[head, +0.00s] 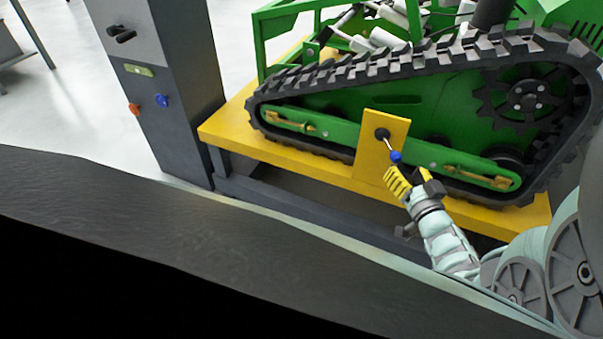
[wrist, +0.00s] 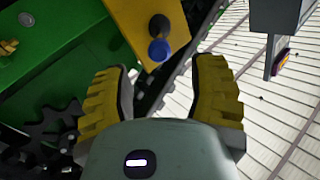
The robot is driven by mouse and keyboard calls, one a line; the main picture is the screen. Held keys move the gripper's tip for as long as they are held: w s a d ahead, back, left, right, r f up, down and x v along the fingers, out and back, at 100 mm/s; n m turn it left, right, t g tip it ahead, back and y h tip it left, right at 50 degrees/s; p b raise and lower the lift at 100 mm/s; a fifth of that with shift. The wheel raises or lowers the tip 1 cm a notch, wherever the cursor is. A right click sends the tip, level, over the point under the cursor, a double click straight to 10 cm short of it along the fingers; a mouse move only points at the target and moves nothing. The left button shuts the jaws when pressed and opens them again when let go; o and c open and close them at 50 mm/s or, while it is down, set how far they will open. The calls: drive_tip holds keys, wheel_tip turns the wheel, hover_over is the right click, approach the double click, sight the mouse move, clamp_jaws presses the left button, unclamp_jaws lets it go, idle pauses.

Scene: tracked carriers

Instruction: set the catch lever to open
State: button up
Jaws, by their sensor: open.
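The catch lever (head: 390,147) is a thin rod with a blue ball knob (head: 396,157), on a dark pivot in a yellow plate (head: 367,160). The plate stands in front of the green track frame. In the head view the lever slants down to the right. In the wrist view the knob (wrist: 159,50) lies just beyond the fingertips, roughly midway between them, with the yellow plate (wrist: 138,22) behind. My gripper (head: 413,180) is open, with yellow ribbed fingers, just below the knob. It also shows in the wrist view (wrist: 160,72). It holds nothing, and I cannot tell whether it touches the knob.
The tracked carrier (head: 400,100) stands on a yellow platform (head: 235,132). A grey cabinet (head: 170,80) with a black handle and an orange and a blue knob stands at the left. Brass-coloured latches (head: 477,175) sit on the track's green bar. Open floor lies at the far left.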

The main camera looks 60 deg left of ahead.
sight(398, 160)
drive_tip(key=b+x, duration=0.2)
drive_tip(key=x, duration=0.5)
drive_tip(key=shift+w+a, duration=0.1)
drive_tip(key=shift+a, duration=0.2)
clamp_jaws()
idle(0.4)
